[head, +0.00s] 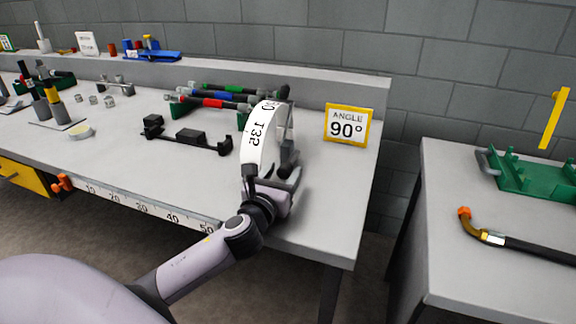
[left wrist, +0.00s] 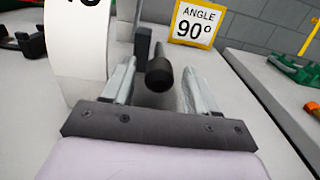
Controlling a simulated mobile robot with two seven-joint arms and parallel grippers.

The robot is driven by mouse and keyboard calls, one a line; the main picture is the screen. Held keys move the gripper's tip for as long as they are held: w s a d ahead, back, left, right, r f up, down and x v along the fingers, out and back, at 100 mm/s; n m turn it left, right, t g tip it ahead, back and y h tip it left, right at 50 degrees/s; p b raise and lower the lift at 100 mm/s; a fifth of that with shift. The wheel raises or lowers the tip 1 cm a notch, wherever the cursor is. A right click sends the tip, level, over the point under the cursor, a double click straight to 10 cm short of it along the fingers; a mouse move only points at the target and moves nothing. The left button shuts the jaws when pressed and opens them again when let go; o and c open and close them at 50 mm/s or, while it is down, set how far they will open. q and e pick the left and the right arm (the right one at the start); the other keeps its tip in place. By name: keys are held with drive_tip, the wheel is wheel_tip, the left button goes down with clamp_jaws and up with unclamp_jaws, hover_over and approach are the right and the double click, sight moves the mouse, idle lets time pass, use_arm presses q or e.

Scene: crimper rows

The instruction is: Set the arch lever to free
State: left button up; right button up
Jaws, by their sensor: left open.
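The white arch (head: 252,150) with black angle numbers stands at the right end of the long bench; part of it shows at the left of the left wrist view (left wrist: 78,50). The arch lever (head: 288,158) is dark with a round handle; its knob (left wrist: 159,73) faces the left wrist camera. My left gripper (left wrist: 157,84) is open, with one finger on each side of the knob in that view. I cannot tell whether the fingers touch it. In the head view my left gripper (head: 277,185) is low by the arch and hides its foot. My right gripper is not in view.
A yellow-framed "ANGLE 90°" sign (head: 347,125) stands behind the arch. Tools with coloured bands (head: 225,98) and a black bracket (head: 186,136) lie to its left. A second bench (head: 470,270) at the right holds a hose (head: 530,246) and a green tray (head: 530,176).

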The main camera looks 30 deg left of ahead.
sight(290, 162)
use_arm(q)
drive_tip(key=shift+x, duration=2.05)
clamp_jaws()
